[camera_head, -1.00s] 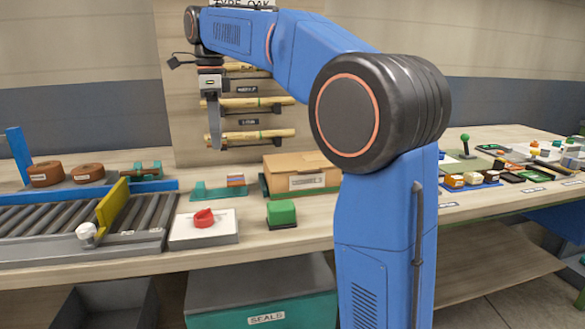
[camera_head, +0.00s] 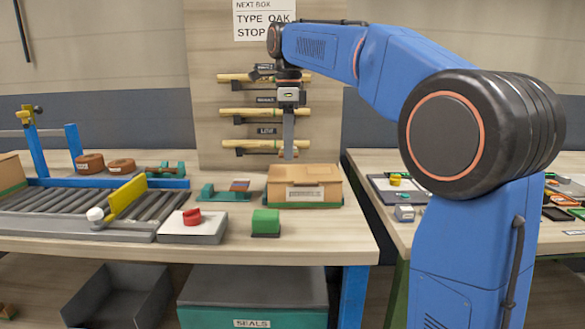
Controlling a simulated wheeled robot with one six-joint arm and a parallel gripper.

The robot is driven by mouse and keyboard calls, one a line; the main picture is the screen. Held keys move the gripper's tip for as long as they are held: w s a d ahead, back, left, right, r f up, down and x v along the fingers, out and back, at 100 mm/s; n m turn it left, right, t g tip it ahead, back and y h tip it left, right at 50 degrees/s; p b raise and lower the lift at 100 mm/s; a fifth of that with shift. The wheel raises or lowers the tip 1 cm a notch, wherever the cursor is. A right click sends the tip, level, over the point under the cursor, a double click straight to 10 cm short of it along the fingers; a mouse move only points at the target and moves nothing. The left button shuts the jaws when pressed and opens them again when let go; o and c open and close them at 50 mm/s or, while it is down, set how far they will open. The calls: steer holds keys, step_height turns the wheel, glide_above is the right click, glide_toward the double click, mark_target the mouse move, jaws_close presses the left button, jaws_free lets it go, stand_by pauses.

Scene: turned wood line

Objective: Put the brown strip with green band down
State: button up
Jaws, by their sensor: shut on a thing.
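My gripper (camera_head: 289,150) hangs pointing down, in front of the right part of the rod rack and above the back of the cardboard box. Its fingers are shut on a small brownish piece at their tips, which fits the brown strip. The piece is tiny here, and I cannot make out its green band. It appears held in the air, clear of the bench (camera_head: 335,228).
The cardboard box (camera_head: 305,190), green block (camera_head: 265,222), teal stand (camera_head: 212,195) and white tray with a red piece (camera_head: 192,230) stand on the bench. The roller conveyor (camera_head: 60,212) is left. A gap separates the right bench (camera_head: 360,165).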

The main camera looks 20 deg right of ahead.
mark_target(289, 176)
steer(key=shift+f, duration=2.95)
steer(key=shift+f, duration=0.35)
steer(key=shift+s+f, duration=0.1)
steer(key=shift+f, duration=0.3)
steer(key=o, duration=1)
steer(key=shift+r, duration=0.15)
steer(key=r, duration=1.3)
steer(key=shift+w+r, duration=0.1)
steer(key=shift+w, duration=0.1)
steer(key=shift+s, duration=0.1)
